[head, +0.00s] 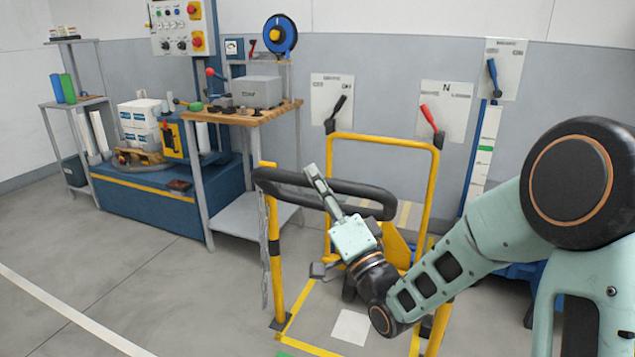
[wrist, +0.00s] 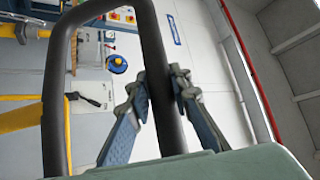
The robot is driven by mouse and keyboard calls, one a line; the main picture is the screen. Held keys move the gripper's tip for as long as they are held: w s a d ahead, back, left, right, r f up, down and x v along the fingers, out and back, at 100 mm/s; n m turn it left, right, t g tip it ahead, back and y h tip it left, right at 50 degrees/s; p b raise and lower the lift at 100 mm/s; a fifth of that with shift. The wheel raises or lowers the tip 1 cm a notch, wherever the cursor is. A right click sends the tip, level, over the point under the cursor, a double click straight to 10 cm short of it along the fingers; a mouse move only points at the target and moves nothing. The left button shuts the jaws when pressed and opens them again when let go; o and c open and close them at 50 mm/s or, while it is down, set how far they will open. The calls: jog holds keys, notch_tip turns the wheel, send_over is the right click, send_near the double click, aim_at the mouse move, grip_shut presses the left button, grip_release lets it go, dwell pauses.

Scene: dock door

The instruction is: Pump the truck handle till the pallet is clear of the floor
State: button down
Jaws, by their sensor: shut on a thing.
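The truck handle is a black loop (head: 376,194) standing in the middle of the head view, in front of the yellow truck body (head: 394,245). In the wrist view the black handle bar (wrist: 157,65) runs between the two fingers of my gripper (wrist: 160,92), one on each side. The pallet cannot be made out clearly; my arm, the handle and the yellow frame cover much of the area behind, so its height above the floor cannot be told.
A yellow tube frame (head: 432,190) stands around the truck, with a yellow post (head: 273,245) at its left. A workbench (head: 240,116) stands left. Wall levers with black (head: 336,108), red (head: 428,117) and blue (head: 493,77) handles are behind. The floor at left is clear.

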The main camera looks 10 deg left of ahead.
jog(key=c, duration=1.7)
grip_release()
jog(key=shift+c, duration=0.2)
jog(key=v, duration=1.2)
